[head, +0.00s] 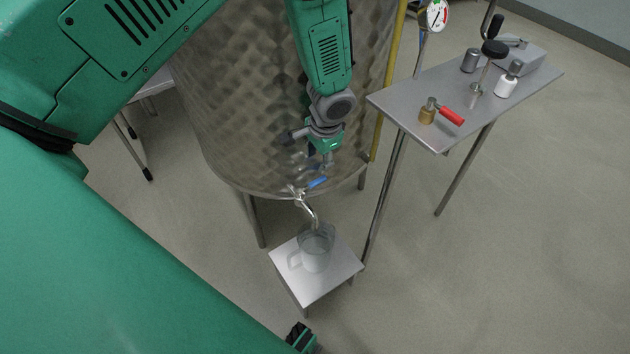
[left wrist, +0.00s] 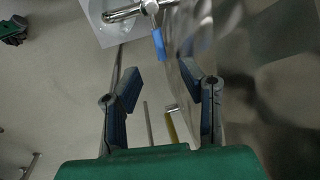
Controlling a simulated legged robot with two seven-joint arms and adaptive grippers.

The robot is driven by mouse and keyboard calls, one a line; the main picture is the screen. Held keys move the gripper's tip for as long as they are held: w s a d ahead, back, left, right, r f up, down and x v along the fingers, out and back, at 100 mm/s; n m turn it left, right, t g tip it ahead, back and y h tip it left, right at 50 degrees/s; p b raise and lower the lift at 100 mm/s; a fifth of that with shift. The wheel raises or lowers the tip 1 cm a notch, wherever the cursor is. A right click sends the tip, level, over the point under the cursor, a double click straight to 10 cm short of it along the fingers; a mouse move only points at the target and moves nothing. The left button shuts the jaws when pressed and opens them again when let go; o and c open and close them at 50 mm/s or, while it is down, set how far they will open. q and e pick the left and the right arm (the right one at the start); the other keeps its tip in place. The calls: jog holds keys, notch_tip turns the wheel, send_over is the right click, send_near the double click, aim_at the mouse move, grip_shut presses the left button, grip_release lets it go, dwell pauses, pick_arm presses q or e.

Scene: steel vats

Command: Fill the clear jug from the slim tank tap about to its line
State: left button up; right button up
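The clear jug (head: 315,252) stands upright on a small steel stand (head: 335,277), its handle to the left. Its fill level and line cannot be made out. The tank (head: 270,110) has a tap (head: 305,200) low on its front, with a curved spout over the jug; whether liquid runs is unclear. The tap's blue lever (head: 317,183) also shows in the left wrist view (left wrist: 159,45), beyond my fingertips. My left gripper (head: 326,162) is just above the lever, apart from it. In the left wrist view its fingers (left wrist: 160,82) are spread and empty.
A steel side table (head: 400,100) at the right holds a brass valve with a red handle (head: 440,112), a white-based fitting (head: 507,85) and other metal parts. A yellow tube (head: 385,100) runs beside the tank. The floor at right is clear.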

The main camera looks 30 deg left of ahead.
aim_at(314, 182)
pick_arm(q)
jog(key=f+b, duration=0.1)
jog(key=f, duration=0.6)
jog(key=a+f+b, duration=0.1)
jog(key=f, duration=0.2)
jog(key=shift+w+f+b, duration=0.3)
jog(key=shift+w+b, duration=0.05)
jog(key=shift+a+f, duration=0.3)
jog(key=shift+a, duration=0.15)
grip_shut()
